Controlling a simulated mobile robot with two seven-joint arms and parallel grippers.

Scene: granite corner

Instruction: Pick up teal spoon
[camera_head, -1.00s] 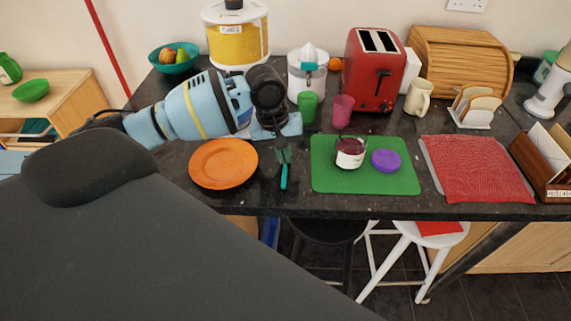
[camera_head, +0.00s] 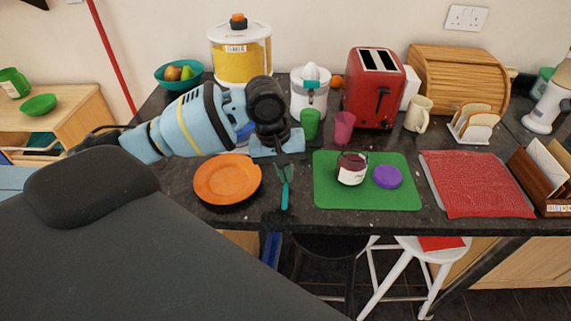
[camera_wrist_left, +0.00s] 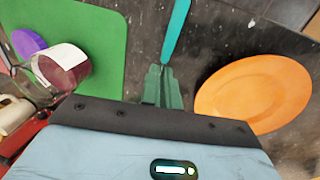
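The teal spoon (camera_head: 285,198) is at the counter's front part, between the orange plate and the green mat. Its thin handle points toward the front edge. My left gripper (camera_head: 285,176) is at the spoon, pointing down, with its narrow fingers close together at the end of the visible handle. In the left wrist view the handle (camera_wrist_left: 177,28) runs up from the fingertips (camera_wrist_left: 164,72), which look shut on it. The spoon's other end is hidden by the gripper. I cannot tell whether the spoon touches the counter. My right gripper is not in view.
The orange plate (camera_head: 228,181) lies left of the spoon. The green mat (camera_head: 335,200) lies right, bearing a jam jar (camera_head: 351,168) and purple lid (camera_head: 387,176). Green (camera_head: 310,123) and pink (camera_head: 343,128) cups, a juicer (camera_head: 309,92) and a red toaster (camera_head: 376,90) stand behind.

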